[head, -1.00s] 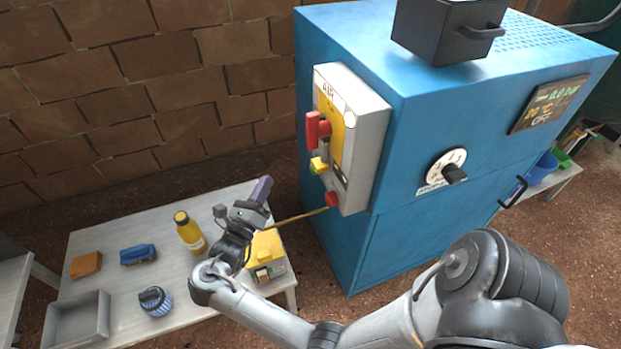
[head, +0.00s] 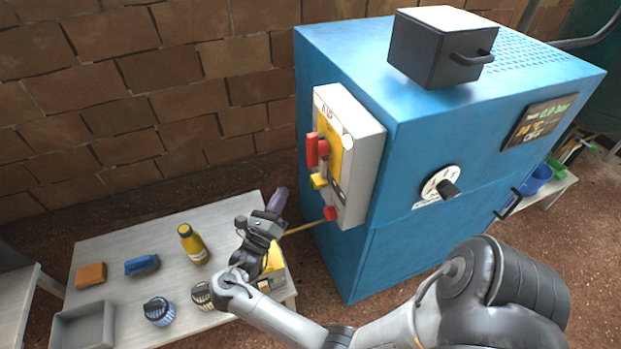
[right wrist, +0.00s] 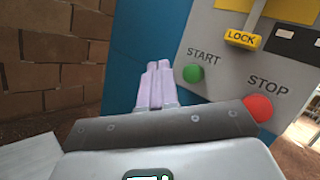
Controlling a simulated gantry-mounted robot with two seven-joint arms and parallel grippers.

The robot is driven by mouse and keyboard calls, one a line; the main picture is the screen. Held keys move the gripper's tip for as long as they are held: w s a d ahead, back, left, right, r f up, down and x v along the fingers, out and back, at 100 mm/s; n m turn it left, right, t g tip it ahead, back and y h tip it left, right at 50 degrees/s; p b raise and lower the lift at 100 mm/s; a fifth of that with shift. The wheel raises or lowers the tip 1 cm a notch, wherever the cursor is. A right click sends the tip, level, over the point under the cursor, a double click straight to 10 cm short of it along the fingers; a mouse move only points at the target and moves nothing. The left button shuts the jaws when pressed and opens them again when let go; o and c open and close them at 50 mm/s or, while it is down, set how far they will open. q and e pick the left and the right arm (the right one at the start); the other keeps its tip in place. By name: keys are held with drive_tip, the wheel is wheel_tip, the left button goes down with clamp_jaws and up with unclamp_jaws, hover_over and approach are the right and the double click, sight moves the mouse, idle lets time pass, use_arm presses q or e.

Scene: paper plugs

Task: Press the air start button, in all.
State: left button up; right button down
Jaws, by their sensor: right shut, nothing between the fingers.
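The grey AIR panel (head: 365,160) is on the left side of the blue cabinet (head: 440,240). In the right wrist view the green START button (right wrist: 193,73) sits below the word START, and the red STOP button (right wrist: 258,107) is lower right. The STOP button also shows in the head view (head: 330,213); I cannot make out the green button there. My right gripper (head: 280,196) is shut and empty, left of the panel. In the right wrist view its pale purple fingertips (right wrist: 158,78) appear just left of the green button, with no visible contact. My left gripper is out of view.
A yellow LOCK tab (head: 318,181) and red handle (head: 312,150) stick out from the panel. Under my right arm a table (head: 120,240) holds a yellow bottle (head: 193,244), a blue brush (head: 142,265), an orange block (head: 91,275) and striped round items (head: 159,311).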

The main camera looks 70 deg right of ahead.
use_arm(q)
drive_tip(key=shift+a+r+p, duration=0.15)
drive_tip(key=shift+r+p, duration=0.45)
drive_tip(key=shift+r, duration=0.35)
use_arm(e)
drive_tip(key=shift+s+d, duration=1.6)
drive_tip(key=shift+s, duration=0.1)
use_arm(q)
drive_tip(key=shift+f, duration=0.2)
use_arm(e)
drive_tip(key=shift+s+d+f, duration=0.1)
drive_tip(key=shift+s+d, duration=0.1)
use_arm(q)
drive_tip(key=shift+b, duration=0.3)
use_arm(e)
drive_tip(key=shift+s+d, duration=0.1)
